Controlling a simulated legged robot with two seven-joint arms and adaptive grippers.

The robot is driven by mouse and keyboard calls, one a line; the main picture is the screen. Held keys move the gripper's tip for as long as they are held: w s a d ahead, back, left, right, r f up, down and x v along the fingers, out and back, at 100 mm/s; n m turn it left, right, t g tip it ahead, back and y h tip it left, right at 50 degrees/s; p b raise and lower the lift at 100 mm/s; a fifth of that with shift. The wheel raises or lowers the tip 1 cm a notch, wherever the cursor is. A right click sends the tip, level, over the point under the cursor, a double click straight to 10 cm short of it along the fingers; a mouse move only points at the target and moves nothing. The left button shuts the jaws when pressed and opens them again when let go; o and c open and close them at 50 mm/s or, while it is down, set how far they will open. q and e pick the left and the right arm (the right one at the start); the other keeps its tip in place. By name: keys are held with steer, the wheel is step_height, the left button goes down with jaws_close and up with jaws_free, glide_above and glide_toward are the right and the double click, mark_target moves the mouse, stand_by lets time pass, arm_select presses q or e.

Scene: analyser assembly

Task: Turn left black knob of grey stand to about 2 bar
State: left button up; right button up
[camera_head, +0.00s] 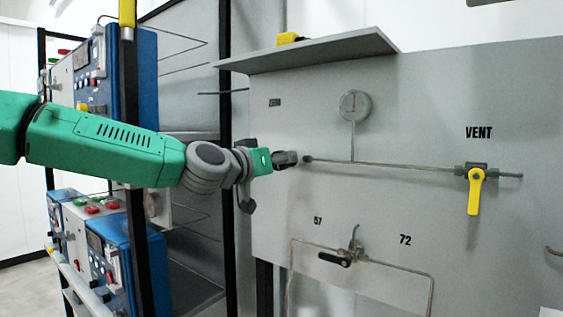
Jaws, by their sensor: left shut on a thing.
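The grey stand (410,110) is an upright panel on the right of the head view. A round gauge (354,104) sits on it above a thin horizontal pipe; its reading is too small to tell. My left gripper (289,158) reaches in from the left at the pipe's left end, in front of the panel. It is shut on the left black knob, which is mostly hidden by the fingers; a small dark part (307,159) shows just right of them. My right gripper is not in view.
A yellow vent handle (475,190) hangs at the pipe's right end. A small black-handled valve (337,260) sits lower on the panel. A grey shelf (310,53) juts out above. A rack with blue instrument boxes (140,80) stands at left, behind my left arm.

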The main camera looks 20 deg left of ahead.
arm_select(q)
steer(key=shift+n, duration=0.3)
steer(key=o, duration=1.2)
steer(key=shift+a, duration=0.15)
steer(key=v, duration=1.2)
steer(key=shift+w, duration=0.15)
steer(key=shift+f, duration=0.1)
